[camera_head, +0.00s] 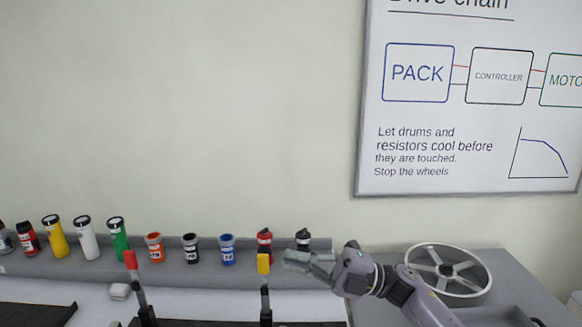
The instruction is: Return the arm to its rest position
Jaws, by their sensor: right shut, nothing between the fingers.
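My right arm comes in from the lower right. Its gripper (297,262) points left and is shut with nothing in it. It appears just in front of the rack ledge, below a black-topped container (303,240) and close to a red one (264,240). I cannot tell whether it touches the ledge. My left gripper is not in view.
A grey ledge (75,268) holds a row of coloured containers, among them a green one (117,240). Red-tipped (130,260) and yellow-tipped (264,264) upright pieces stand in front. A spoked wheel (470,283) lies at right. A whiteboard (450,180) hangs above.

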